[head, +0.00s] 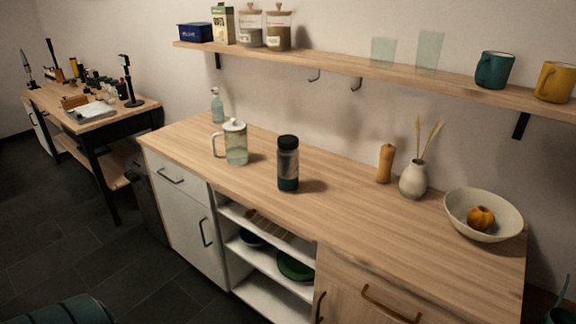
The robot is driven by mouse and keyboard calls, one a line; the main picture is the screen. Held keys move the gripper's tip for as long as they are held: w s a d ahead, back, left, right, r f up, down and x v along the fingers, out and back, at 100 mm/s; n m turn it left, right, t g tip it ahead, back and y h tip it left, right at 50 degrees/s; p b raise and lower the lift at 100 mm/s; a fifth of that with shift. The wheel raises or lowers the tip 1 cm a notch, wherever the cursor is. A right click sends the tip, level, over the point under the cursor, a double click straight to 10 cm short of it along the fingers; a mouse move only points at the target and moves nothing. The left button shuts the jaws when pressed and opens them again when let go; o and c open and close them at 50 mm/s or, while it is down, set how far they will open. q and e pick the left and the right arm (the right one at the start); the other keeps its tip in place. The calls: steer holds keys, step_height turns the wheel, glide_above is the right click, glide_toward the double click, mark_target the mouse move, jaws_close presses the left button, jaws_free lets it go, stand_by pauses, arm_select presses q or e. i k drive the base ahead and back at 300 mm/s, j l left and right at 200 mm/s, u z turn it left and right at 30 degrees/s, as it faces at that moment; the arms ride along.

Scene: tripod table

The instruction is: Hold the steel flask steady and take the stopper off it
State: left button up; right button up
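The flask (288,170) stands upright on the wooden counter, near its front edge. It has a steel-grey middle, a dark teal lower part and a black stopper (288,142) seated on top. Neither of my grippers shows in the head view, and nothing is touching the flask.
A glass pitcher with a lid (236,148) stands left of the flask, with a clear bottle (217,106) behind it. A pepper mill (385,163), white vase (413,180) and bowl (464,219) stand to the right. A shelf (370,69) runs above. The counter (340,212) right of the flask is clear.

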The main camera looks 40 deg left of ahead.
mark_target(287, 161)
steer(key=i+j, duration=0.1)
steer(key=j, duration=0.85)
steer(key=i+j, duration=0.1)
steer(key=j, duration=1.75)
steer(key=i, duration=0.05)
